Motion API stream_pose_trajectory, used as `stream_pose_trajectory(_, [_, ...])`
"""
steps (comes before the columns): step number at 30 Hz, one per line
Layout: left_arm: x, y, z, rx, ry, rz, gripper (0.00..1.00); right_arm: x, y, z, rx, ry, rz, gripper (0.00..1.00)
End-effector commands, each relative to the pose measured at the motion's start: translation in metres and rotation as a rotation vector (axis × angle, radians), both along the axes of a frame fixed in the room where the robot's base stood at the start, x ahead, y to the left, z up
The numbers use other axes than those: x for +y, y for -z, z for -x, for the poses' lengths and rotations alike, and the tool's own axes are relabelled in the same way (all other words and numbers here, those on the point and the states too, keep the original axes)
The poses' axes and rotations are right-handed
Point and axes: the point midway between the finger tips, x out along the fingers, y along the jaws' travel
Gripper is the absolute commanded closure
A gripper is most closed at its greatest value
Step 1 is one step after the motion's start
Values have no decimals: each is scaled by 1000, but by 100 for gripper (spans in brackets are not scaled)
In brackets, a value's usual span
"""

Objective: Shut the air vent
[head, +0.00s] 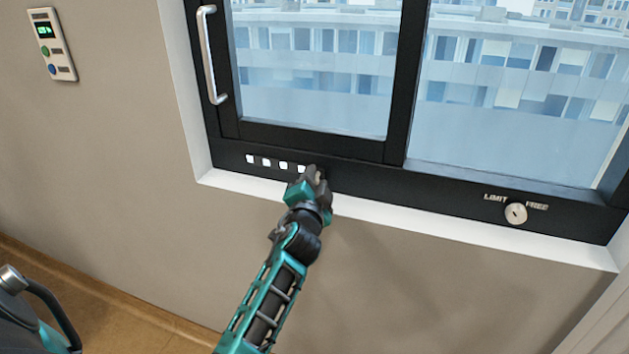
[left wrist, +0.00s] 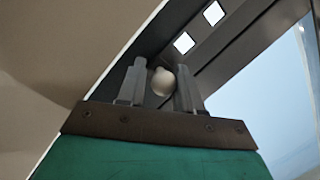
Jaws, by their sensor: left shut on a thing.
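The air vent (head: 267,162) is a row of small slots in the lower dark rail of the window frame. Several slots show bright white, so they look open; two also show in the left wrist view (left wrist: 184,42). My left gripper (head: 316,176) is at the right end of this row. In the left wrist view, its two grey fingers are closed around a pale round vent knob (left wrist: 163,82) on the dark rail. In the head view the gripper mostly hides the knob and anything behind it. My right gripper is not in view.
A sliding sash with a metal handle (head: 211,55) is above the vent. A round key lock (head: 515,213) marked LIMIT and FREE sits further right on the rail. A white sill (head: 430,226) runs below. A control panel (head: 50,45) is on the left wall.

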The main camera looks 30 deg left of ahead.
Motion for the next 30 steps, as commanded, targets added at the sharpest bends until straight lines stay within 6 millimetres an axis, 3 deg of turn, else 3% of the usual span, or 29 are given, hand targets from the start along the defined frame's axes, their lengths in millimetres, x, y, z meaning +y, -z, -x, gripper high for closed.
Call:
stream_pose_trajectory(5, [1,-4,0,-8,-1,-2,100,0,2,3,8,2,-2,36])
stream_pose_trajectory(13, [2,-6,0,-11,-1,-4,100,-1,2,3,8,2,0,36])
stream_pose_trajectory(21, [27,-9,6,-13,-1,-6,100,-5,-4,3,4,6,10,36])
stream_pose_trajectory(28, [30,-9,6,-18,-7,-6,100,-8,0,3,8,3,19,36])
stream_pose_trajectory(29, [30,-9,6,-18,-7,-6,63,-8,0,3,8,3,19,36])
stream_pose_trajectory(30, [30,-9,6,-17,-7,-6,59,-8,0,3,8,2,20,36])
